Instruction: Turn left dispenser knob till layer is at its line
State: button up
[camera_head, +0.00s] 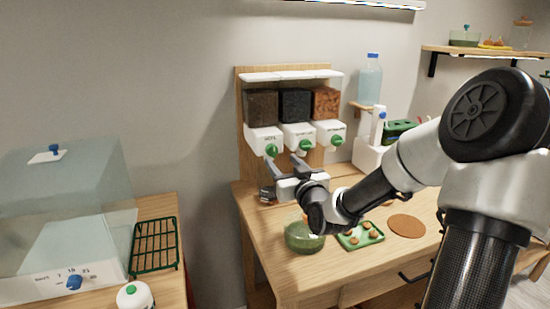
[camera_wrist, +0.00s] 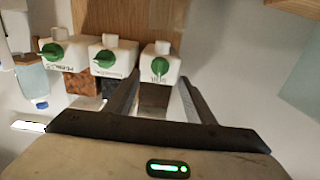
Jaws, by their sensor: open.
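The left dispenser (camera_head: 262,105) holds dark brown grain above a white front with a green knob (camera_head: 271,150). In the wrist view, which is turned over, this knob (camera_wrist: 160,67) appears on the right. My gripper (camera_head: 281,163) is open and empty, just in front of and below the left knob. In the wrist view its fingers (camera_wrist: 158,82) spread to either side of the knob's line, apart from it. A small glass-like vessel (camera_head: 267,194) stands below the left dispenser, partly hidden by my gripper. Its layer and line cannot be made out.
The middle (camera_head: 297,106) and right (camera_head: 328,103) dispensers stand close beside. A green bowl (camera_head: 304,237), a green tray (camera_head: 361,235) and a cork disc (camera_head: 406,226) are on the table. A clear case (camera_head: 65,215) stands at left.

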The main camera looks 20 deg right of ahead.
aim_at(274, 153)
jog(key=w, duration=0.7)
jog(key=shift+b, duration=0.3)
jog(key=c, duration=1.1)
